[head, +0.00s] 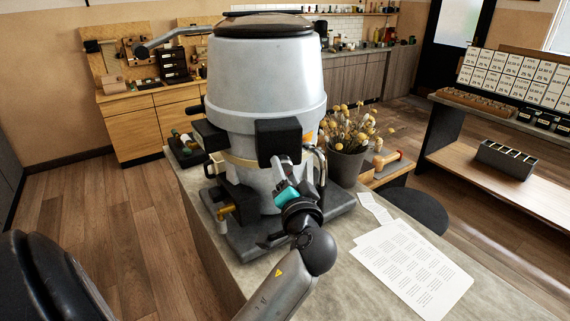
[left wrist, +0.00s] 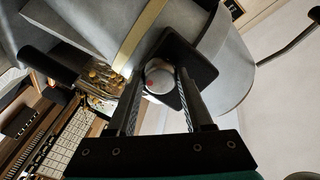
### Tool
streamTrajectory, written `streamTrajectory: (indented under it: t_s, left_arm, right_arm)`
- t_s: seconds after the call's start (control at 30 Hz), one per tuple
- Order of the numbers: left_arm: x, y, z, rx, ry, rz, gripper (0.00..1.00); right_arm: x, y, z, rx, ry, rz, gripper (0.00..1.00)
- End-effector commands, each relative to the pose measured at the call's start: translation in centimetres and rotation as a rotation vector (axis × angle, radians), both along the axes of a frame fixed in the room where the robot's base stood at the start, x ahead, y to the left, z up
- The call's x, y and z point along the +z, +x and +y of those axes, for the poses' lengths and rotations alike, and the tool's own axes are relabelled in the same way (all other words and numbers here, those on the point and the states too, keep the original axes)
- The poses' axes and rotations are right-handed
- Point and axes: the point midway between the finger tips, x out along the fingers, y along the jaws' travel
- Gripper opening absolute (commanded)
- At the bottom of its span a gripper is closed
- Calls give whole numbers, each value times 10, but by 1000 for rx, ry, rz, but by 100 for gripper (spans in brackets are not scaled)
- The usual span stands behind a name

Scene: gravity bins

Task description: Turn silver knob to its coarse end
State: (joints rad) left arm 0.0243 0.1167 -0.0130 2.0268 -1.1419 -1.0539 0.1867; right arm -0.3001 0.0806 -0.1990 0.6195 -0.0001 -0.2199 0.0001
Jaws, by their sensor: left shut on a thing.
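The silver knob (left wrist: 158,77) is a round grey metal knob with a red dot, set at a black plate (left wrist: 190,62) on the machine's side. My left gripper (left wrist: 159,82) has its two dark fingers on either side of the knob and is shut on it. In the head view, my left gripper (head: 281,164) reaches up to the front of the large grey machine (head: 265,75), just under a black box (head: 278,140). The knob is hidden or too small to make out there. No scale marks for coarse or fine are readable. My right gripper is not in view.
The machine stands on a dark base on a stone counter (head: 470,285). A pot of dried yellow flowers (head: 347,160) is close on its right. Paper sheets (head: 412,262) lie on the counter at the right.

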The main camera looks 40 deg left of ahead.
Motion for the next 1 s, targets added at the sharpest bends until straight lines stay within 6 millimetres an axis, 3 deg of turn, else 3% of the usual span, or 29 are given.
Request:
streamTrajectory:
  t_s: [0.5, 1.0]
  left_arm:
    - [1, 0, 0, 0, 191, 248, 0]
    - [0, 0, 0, 0, 221, 284, 0]
  right_arm:
    - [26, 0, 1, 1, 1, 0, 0]
    - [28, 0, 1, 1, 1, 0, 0]
